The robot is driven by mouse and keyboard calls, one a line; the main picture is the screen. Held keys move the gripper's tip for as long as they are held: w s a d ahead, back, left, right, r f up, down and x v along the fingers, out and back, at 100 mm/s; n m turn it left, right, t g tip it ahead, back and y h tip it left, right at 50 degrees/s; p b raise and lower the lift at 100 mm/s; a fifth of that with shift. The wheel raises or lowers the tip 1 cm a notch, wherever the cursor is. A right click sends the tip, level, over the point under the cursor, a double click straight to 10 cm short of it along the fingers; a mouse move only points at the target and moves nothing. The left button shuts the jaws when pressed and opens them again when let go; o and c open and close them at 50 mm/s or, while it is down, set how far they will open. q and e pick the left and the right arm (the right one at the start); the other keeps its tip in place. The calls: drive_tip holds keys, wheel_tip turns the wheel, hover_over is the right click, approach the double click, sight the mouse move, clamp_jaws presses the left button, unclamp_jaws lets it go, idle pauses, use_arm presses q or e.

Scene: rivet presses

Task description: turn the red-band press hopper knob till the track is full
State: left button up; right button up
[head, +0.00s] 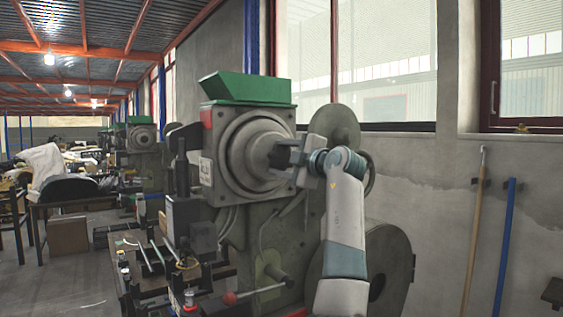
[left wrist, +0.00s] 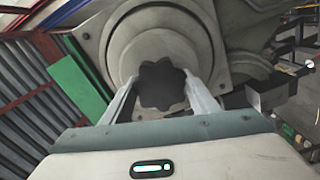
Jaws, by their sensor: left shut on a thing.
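The press (head: 213,165) stands in the middle of the head view, with a green hopper (head: 247,88) on top and a red patch (head: 207,118) on its side. A round grey housing (head: 240,150) on its face carries the dark lobed hopper knob (left wrist: 162,86). My left gripper (head: 281,157) is at this knob; in the left wrist view its two fingers stand on either side of the knob and are shut on it. The gripper partly hides the knob in the head view. I cannot make out the track or how full it is. My right gripper is not in view.
A large wheel (head: 390,268) is low on the press's right. A red-knobbed lever (head: 230,298) sticks out at the front, above a cluttered bench. A wooden pole (head: 474,230) and a blue pole (head: 505,245) lean on the right wall. More presses (head: 140,137) stand behind.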

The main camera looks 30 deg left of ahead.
use_arm(q)
drive_tip(key=shift+f+n, duration=0.1)
drive_tip(key=shift+n, duration=0.9)
drive_tip(key=n, duration=0.2)
drive_tip(key=shift+n+b, duration=0.3)
drive_tip(key=shift+b, duration=0.05)
drive_tip(key=n, duration=0.3)
drive_tip(key=shift+n, duration=0.4)
drive_tip(key=n, duration=0.3)
drive_tip(key=shift+f+n+b, duration=0.1)
drive_tip(key=shift+n+b, duration=0.2)
drive_tip(key=shift+b, duration=0.1)
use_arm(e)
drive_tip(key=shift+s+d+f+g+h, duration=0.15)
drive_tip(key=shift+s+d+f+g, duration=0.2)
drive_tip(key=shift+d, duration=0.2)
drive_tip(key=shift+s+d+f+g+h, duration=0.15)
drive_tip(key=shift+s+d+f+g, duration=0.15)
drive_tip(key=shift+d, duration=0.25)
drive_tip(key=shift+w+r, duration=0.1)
use_arm(q)
drive_tip(key=o, duration=1)
drive_tip(key=shift+o, duration=0.2)
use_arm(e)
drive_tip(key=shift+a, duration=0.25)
